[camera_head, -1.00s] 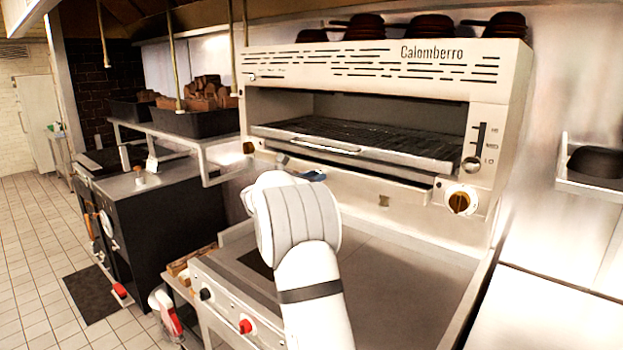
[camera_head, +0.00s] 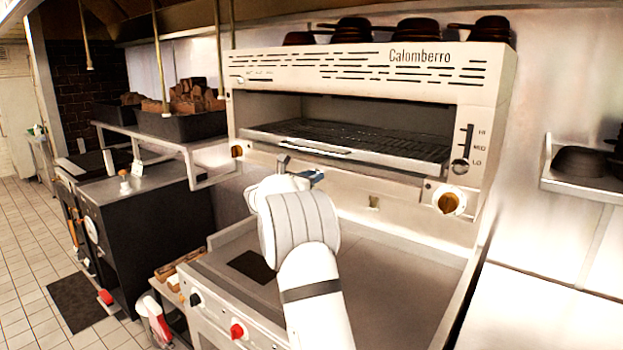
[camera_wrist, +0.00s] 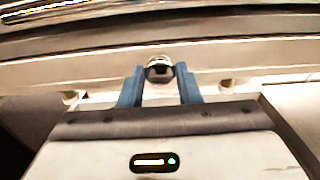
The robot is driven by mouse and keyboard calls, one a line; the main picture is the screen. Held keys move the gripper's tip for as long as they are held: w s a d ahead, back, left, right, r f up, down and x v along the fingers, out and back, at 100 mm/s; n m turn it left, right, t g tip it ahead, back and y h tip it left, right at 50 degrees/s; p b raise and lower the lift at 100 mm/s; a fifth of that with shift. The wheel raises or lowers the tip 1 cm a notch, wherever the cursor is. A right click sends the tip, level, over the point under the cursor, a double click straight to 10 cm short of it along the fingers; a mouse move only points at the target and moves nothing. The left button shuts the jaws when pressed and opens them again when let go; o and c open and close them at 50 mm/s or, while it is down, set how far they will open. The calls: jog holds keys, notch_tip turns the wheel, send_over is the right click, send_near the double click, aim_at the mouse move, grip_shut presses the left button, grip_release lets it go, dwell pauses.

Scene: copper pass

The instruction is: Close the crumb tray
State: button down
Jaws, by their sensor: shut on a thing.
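The crumb tray (camera_head: 380,185) is the pale metal front below the grill rack of the Calomberro oven. Its front lies close to the oven body, with little of it standing out. My gripper (camera_head: 314,176) is at the left part of the tray front. In the wrist view, the blue fingers of my gripper (camera_wrist: 160,78) are on either side of a small shiny round knob (camera_wrist: 160,66) on the pale tray front (camera_wrist: 240,58). They are shut on it. My arm hides part of the panel below in the head view.
The grill rack (camera_head: 350,140) with its bar handle is above the tray. A flat griddle (camera_head: 390,260) lies below. The oven's round dial (camera_head: 447,201) is at the right. Black bins (camera_head: 180,125) stand on a shelf at the left, and a wall shelf (camera_head: 578,187) is at the right.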

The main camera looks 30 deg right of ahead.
jog(key=c, duration=1.4)
grip_release()
jog(key=shift+d+r, duration=0.1)
jog(key=shift+d, duration=0.1)
jog(key=shift+c, duration=0.2)
jog(key=shift+o, duration=0.8)
jog(key=shift+d, duration=0.15)
jog(key=shift+o, duration=1.2)
jog(key=shift+a, duration=0.2)
jog(key=b+v, duration=0.2)
jog(key=v, duration=0.5)
jog(key=shift+s+a+b, duration=0.2)
jog(key=shift+a+b, duration=0.1)
jog(key=shift+a, duration=0.05)
